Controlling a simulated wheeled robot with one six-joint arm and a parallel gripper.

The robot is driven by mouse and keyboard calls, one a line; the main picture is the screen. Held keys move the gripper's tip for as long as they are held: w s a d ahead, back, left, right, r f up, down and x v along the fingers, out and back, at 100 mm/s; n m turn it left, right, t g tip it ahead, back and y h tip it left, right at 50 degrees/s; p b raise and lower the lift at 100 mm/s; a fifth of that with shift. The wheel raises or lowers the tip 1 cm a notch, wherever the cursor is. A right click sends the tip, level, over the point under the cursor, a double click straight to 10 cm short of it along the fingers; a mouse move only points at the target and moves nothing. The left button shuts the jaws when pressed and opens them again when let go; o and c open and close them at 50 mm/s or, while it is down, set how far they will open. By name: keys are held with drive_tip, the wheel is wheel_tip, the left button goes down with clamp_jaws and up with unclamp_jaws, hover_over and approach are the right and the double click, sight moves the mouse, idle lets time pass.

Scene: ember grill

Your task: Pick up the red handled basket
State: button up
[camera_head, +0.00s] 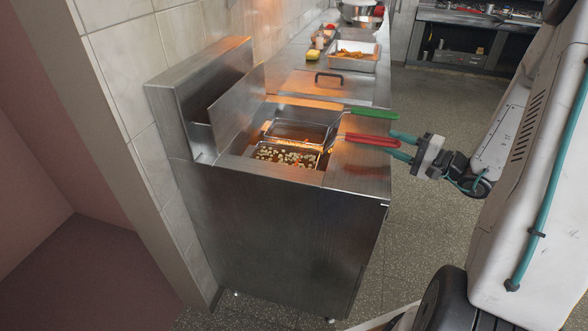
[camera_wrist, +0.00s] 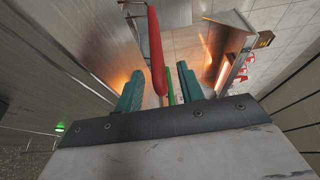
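The red handle (camera_head: 370,140) belongs to a wire basket (camera_head: 288,154) sitting in the fryer, with small pale pieces in it. The handle sticks out to the right over the fryer's front edge. My gripper (camera_head: 399,146) is at the handle's outer end, its two teal fingers apart. In the wrist view the red handle (camera_wrist: 156,55) runs between the fingertips of my gripper (camera_wrist: 159,85), with gaps visible on both sides. The gripper is open and not closed on it.
A second basket (camera_head: 298,131) with a green handle (camera_head: 374,112) sits just behind, close to the upper finger. The steel fryer (camera_head: 290,240) stands against a tiled wall. A counter with a food tray (camera_head: 352,57) continues behind. The floor (camera_head: 440,110) at right is clear.

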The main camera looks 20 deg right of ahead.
drive_tip(key=shift+x, duration=1.55)
clamp_jaws()
drive_tip(key=shift+r, duration=0.1)
wheel_tip(320, 180, up, 28)
